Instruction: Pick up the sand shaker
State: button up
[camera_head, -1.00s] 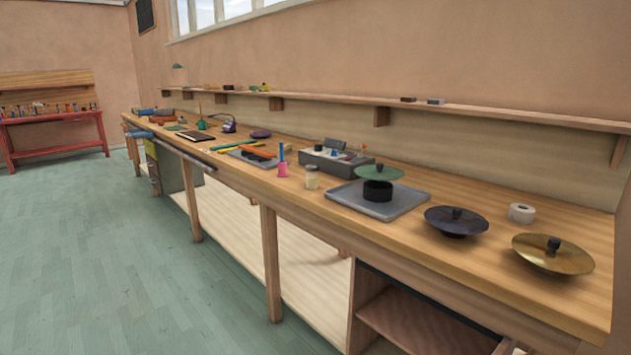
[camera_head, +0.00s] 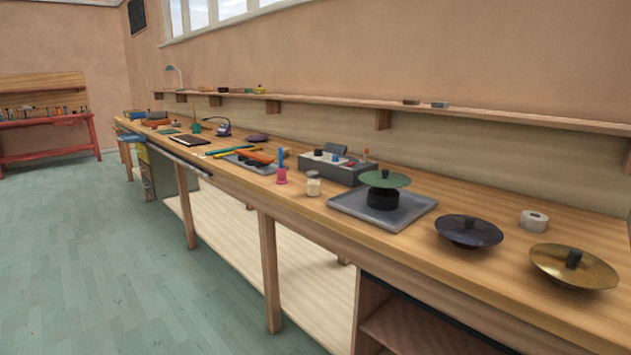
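A small clear jar with pale contents and a light lid (camera_head: 313,184), which looks like the sand shaker, stands upright near the front edge of the long wooden workbench (camera_head: 430,262). It stands between a pink holder with a blue stick (camera_head: 281,175) on its left and a grey tray (camera_head: 350,209) on its right. Nothing covers it in the head view. My gripper is not in view.
A green disc on a black stand (camera_head: 384,188) is on the tray. A dark cymbal (camera_head: 469,230), a brass cymbal (camera_head: 574,267) and a white roll (camera_head: 534,220) lie to the right. A grey control box (camera_head: 335,168) stands behind the jar. The floor (camera_head: 120,260) in front is clear.

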aim_at(313, 176)
jog(key=i+j+z, duration=0.1)
jog(key=i+j, duration=0.15)
jog(key=j, duration=0.15)
jog(key=i+j+z, duration=0.1)
jog(key=j, duration=0.3)
jog(key=i+j+z, duration=0.1)
jog(key=i+j, duration=0.2)
jog(key=j, duration=0.15)
jog(key=i+j+z, duration=0.1)
jog(key=j, duration=0.35)
jog(key=i+j+z, duration=0.1)
jog(key=i+j, duration=0.2)
jog(key=j, duration=0.2)
jog(key=i+j+z, duration=0.15)
jog(key=j, duration=0.3)
jog(key=i+j+z, duration=0.1)
jog(key=j, duration=0.4)
jog(key=i+j+z, duration=0.1)
jog(key=j, duration=0.4)
jog(key=i+j, duration=0.4)
